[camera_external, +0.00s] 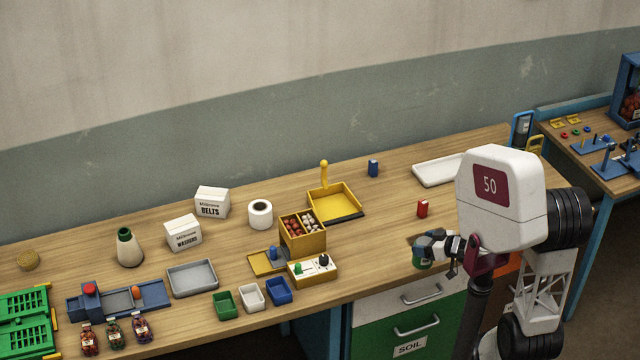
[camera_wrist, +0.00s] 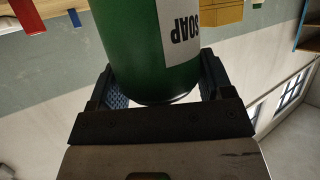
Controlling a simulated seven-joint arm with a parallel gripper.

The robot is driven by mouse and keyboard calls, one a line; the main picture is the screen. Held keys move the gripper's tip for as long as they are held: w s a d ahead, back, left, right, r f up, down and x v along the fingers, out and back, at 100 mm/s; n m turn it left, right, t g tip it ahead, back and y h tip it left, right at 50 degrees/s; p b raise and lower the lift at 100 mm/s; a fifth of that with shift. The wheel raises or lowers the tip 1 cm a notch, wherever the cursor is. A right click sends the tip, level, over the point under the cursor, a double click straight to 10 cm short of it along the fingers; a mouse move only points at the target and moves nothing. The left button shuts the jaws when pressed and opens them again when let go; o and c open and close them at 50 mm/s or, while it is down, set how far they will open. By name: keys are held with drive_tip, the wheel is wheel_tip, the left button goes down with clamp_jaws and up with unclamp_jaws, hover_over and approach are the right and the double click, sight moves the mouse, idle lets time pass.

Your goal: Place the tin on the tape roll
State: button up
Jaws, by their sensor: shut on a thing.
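The tin is a green can with a white SOAP label; in the wrist view the tin (camera_wrist: 145,45) fills the upper middle, its lettering upside down. My gripper (camera_wrist: 160,85) is shut on it, with one dark finger on each side. In the external view the gripper (camera_external: 424,246) holds the tin (camera_external: 421,259) at the table's front edge, partly hidden by the fingers; I cannot tell whether it is clear of the surface. The tape roll (camera_external: 260,215), white with a dark hole, stands on the table left of centre, well left of the gripper.
Between gripper and tape roll stand a yellow box of compartments (camera_external: 303,241), a yellow dustpan (camera_external: 333,203) and a switch box (camera_external: 313,271). White BELTS (camera_external: 212,203) and WASHERS (camera_external: 182,234) boxes are left of the roll. A red block (camera_external: 422,209) is behind the gripper.

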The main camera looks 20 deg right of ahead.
drive_tip(key=w+a+r+n+g+y, duration=0.1)
drive_tip(key=w+a+r, duration=0.3)
drive_tip(key=w, duration=0.5)
drive_tip(key=w+a+r+n+g+y, duration=0.1)
drive_tip(key=w+a+r+n, duration=0.1)
drive_tip(key=w+a, duration=0.5)
drive_tip(key=w+a+r+n+g+y, duration=0.1)
drive_tip(key=w+a+r+y, duration=0.15)
drive_tip(key=w, duration=0.75)
drive_tip(key=w+a+r+n+g, duration=0.1)
drive_tip(key=w+a, duration=0.4)
drive_tip(key=a, duration=0.3)
drive_tip(key=w+a+r+n+g, duration=0.1)
drive_tip(key=w+a, duration=0.5)
drive_tip(key=a, duration=0.3)
drive_tip(key=w+a+r+n+g+y, duration=0.1)
drive_tip(key=w+a+r, duration=0.1)
drive_tip(key=w+a, duration=0.4)
drive_tip(key=a, duration=0.3)
drive_tip(key=shift+w+g, duration=0.15)
drive_tip(key=shift+g, duration=0.15)
wheel_tip(320, 180, down, 6)
drive_tip(key=shift+f, duration=0.15)
drive_tip(key=shift+f, duration=1.85)
drive_tip(key=shift+f, duration=0.1)
